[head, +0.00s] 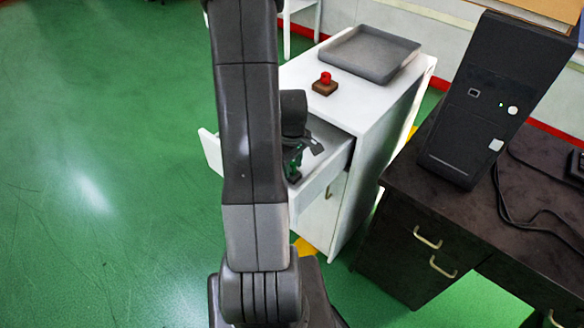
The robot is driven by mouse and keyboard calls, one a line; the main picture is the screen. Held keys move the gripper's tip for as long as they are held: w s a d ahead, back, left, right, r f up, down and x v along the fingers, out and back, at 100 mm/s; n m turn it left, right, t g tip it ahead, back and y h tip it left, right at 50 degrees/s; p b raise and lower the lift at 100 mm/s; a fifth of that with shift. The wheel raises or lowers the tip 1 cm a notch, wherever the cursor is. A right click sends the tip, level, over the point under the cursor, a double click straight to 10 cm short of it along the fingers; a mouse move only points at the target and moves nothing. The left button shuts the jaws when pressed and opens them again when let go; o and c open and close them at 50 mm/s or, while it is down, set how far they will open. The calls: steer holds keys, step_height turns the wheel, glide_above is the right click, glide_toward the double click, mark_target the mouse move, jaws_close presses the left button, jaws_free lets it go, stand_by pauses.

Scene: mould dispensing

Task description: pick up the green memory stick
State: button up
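A white cabinet (345,120) stands right of my arm with its top drawer (318,187) pulled out. A small dark green thing (292,163) shows in the open drawer, just right of my arm. It may be the green memory stick, but it is too small and too covered to be sure. My gripper (301,157) points down into the drawer, right at the green thing. Its fingers are dark and partly hidden by my arm. I cannot tell whether they are open, or touch or hold the green thing.
On the cabinet top are a grey tray (368,54) and a red piece (325,78) on a brown block (325,88). A dark desk (450,210) at right carries a black computer tower (490,100) and cables. The green floor (100,180) at left is clear.

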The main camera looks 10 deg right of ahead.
mark_target(292, 163)
jaws_close()
step_height(292, 163, up, 10)
steer(key=shift+p, duration=0.3)
step_height(292, 163, up, 3)
steer(key=shift+p, duration=1.1)
